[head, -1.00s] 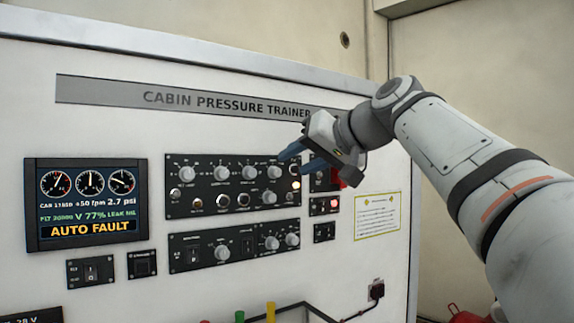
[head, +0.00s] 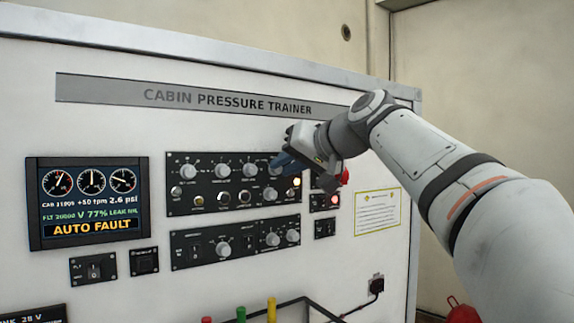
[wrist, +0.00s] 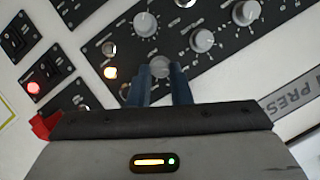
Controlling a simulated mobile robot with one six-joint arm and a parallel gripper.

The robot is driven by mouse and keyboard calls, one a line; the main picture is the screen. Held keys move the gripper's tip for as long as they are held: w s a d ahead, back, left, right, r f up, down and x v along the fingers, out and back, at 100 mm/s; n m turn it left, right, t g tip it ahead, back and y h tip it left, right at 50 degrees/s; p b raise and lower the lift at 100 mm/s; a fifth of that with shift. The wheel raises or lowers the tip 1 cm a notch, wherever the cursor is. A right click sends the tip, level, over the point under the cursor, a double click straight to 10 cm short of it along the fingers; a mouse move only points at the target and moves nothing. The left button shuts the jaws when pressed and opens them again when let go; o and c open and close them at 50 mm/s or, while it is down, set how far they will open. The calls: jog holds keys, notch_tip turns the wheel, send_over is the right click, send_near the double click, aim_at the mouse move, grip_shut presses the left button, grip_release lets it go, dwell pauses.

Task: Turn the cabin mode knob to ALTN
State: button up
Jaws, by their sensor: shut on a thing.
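The upper control panel (head: 208,208) carries a top row of round grey knobs. My gripper (head: 281,164) is at the right end of that row. In the wrist view, my gripper (wrist: 159,72) has its two blue fingers on either side of the rightmost top-row knob (wrist: 158,66), shut on it. In the head view, this knob (head: 274,170) is partly covered by the fingers. Its label and pointer are too small and hidden to read, so I cannot tell its setting or confirm it as the cabin mode knob.
Other top-row knobs (wrist: 203,40) and a lower-row knob (wrist: 145,23) are close to the fingers. The display (head: 88,204) reads AUTO FAULT.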

grip_shut()
jog(key=m+y, duration=0.1)
jog(key=m+b, duration=0.1)
jog(key=m, duration=0.1)
jog(key=shift+w+d+f+g+y, duration=0.1)
jog(key=shift+d+f+g+y, duration=0.1)
jog(key=shift+g+y, duration=0.15)
jog(key=m, duration=0.1)
jog(key=m+y+b, duration=0.1)
jog(key=m, duration=0.1)
jog(key=m+y, duration=0.1)
jog(key=shift+d+f+b, duration=0.1)
jog(key=shift+f+b, duration=0.15)
jog(key=shift+b, duration=0.1)
jog(key=shift+m+y, duration=0.25)
jog(key=shift+m, duration=0.05)
jog(key=o, duration=0.7)
grip_release()
